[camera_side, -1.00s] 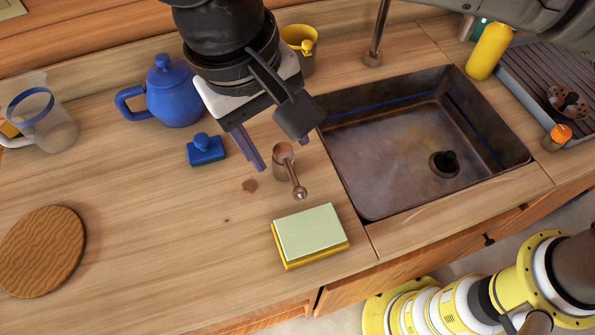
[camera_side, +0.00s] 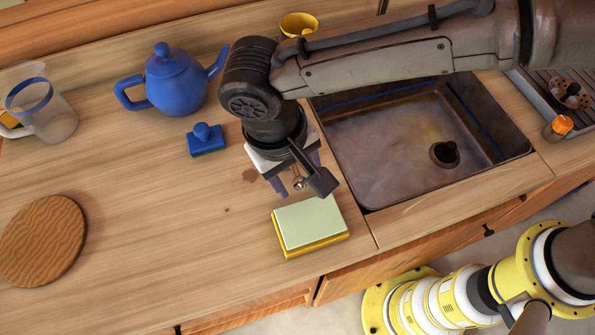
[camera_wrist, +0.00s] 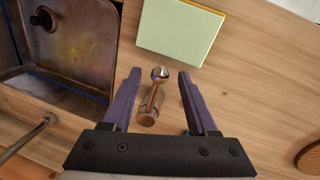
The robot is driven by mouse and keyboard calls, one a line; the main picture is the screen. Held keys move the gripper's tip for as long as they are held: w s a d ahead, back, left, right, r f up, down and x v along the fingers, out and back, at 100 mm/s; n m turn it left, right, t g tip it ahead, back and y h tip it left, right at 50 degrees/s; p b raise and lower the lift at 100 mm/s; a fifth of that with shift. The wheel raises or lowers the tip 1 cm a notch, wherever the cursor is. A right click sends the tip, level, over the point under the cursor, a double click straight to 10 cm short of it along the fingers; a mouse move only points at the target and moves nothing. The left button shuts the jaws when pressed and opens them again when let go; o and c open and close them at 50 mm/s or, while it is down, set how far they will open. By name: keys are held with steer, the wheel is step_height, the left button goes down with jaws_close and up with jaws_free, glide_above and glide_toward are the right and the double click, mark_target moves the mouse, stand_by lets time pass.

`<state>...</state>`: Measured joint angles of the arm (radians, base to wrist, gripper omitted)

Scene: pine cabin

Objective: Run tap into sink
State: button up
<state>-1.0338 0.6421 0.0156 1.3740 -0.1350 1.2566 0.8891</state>
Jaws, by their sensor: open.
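The tap's copper lever with a ball end (camera_side: 299,184) stands on the counter left of the sink. In the wrist view the lever (camera_wrist: 152,100) lies between my two purple fingers, with a gap on each side. My gripper (camera_side: 297,174) is open around it, pointing down; it also shows in the wrist view (camera_wrist: 159,73). My arm hides the lever's base in the side view. The brown metal sink (camera_side: 385,190) has a dark drain (camera_side: 444,154) and no visible water. The tap's spout pipe (camera_wrist: 27,138) shows at the wrist view's left edge; my arm hides it in the side view.
A green-topped yellow sponge (camera_side: 310,224) lies close in front of the lever. A blue-handled scrubber (camera_side: 206,140), a blue teapot (camera_side: 175,85) and a yellow cup (camera_side: 299,24) stand behind. A round wooden board (camera_side: 42,240) lies left; the counter between is clear.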

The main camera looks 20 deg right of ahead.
steer(key=shift+f, duration=0.1)
jaws_close()
stand_by(0.3)
stand_by(1.1)
